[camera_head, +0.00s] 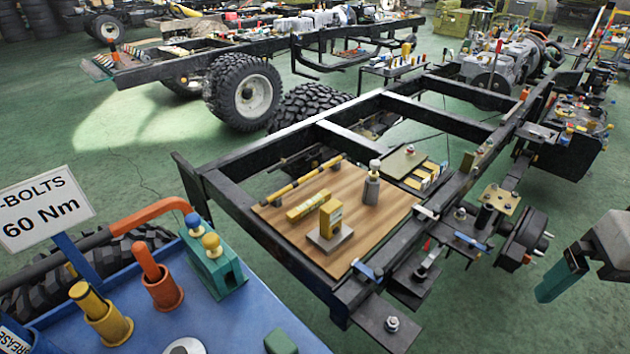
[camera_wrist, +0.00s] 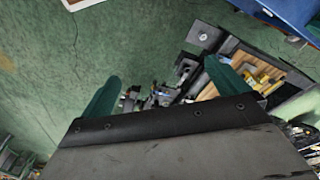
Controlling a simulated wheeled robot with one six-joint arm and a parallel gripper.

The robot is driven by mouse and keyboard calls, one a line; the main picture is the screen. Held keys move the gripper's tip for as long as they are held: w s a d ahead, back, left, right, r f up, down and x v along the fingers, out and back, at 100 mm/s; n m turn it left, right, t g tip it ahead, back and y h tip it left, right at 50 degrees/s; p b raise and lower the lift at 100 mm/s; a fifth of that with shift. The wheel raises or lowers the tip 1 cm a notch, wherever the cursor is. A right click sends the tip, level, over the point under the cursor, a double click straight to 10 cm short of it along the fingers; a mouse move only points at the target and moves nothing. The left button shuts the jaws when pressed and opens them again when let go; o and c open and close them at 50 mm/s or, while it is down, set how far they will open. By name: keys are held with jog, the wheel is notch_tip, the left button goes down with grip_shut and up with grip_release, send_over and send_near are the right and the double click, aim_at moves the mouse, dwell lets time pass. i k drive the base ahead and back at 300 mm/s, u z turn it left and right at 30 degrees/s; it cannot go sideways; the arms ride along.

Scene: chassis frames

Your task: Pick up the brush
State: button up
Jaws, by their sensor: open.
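No brush can be made out for certain. On the blue bench (camera_head: 255,312) in the head view, an orange pot (camera_head: 164,292) has an orange handle (camera_head: 146,262) leaning out of it. To its left, a yellow pot (camera_head: 108,322) has a yellow handle (camera_head: 88,298) sticking up. Either handle could be a brush; any bristles are hidden in the pots. My gripper (camera_head: 563,279) is at the right edge of the head view, far from the pots and partly cut off. In the wrist view my gripper (camera_wrist: 163,72) shows two green fingers wide apart, with nothing between them.
A sign (camera_head: 42,208) reading "-BOLTS 60 Nm" stands by the bench. A green block with blue and yellow knobs (camera_head: 213,262) sits beside the pots. A black chassis frame (camera_head: 265,222) carrying a wooden board (camera_head: 385,218) fills the middle. Green floor (camera_head: 120,130) is open at left.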

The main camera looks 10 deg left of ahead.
aim_at(139, 249)
jog(key=k, duration=0.5)
jog(key=u, duration=2.75)
jog(key=k, duration=0.8)
jog(key=z, duration=1)
jog(key=i, duration=1)
jog(key=u, duration=1.2)
jog(key=k, duration=0.25)
jog(key=z, duration=0.1)
